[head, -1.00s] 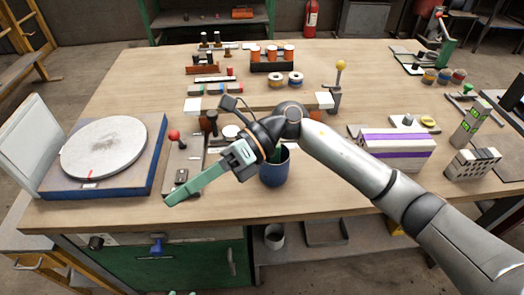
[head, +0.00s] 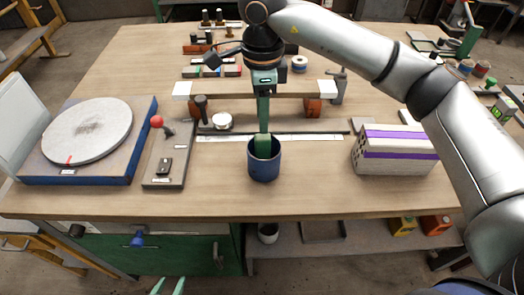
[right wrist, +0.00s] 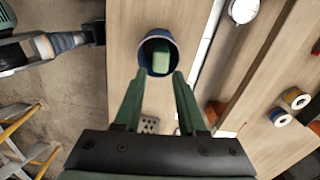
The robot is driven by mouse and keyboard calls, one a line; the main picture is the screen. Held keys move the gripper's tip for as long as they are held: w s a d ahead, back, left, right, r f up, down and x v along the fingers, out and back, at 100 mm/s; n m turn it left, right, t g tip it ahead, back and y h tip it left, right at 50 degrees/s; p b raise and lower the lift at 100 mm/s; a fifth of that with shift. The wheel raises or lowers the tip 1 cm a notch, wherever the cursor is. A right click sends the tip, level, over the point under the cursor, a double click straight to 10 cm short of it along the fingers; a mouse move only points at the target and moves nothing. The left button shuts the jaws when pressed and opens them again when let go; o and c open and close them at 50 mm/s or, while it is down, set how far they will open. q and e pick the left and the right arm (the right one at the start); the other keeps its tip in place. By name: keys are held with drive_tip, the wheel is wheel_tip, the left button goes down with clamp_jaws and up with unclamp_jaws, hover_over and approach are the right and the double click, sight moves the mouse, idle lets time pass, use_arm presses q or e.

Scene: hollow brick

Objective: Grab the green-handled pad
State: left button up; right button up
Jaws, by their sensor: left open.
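A dark blue cup (head: 264,170) stands upright near the front edge of the workbench. A green handle (head: 263,147) stands up inside it; the pad part is hidden in the cup. In the right wrist view, the cup (right wrist: 148,66) and green handle (right wrist: 161,57) lie just beyond my fingertips. My right gripper (head: 264,128) points down above the handle. In the right wrist view my right gripper (right wrist: 158,76) has its green fingers apart with nothing held. Only the fingertips of my left gripper (head: 168,286) show at the bottom, apart and empty.
A purple-striped box (head: 394,158) stands right of the cup. A red-knobbed lever plate (head: 166,160) and a round stone disc on a blue base (head: 142,160) are at left. A raised wooden beam (head: 220,90) stands behind. Bare bench lies around the cup.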

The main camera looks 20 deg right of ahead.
sight(263, 136)
wheel_tip(263, 136, down, 8)
drive_tip(key=shift+w, duration=0.1)
idle(0.4)
clamp_jaws()
idle(0.3)
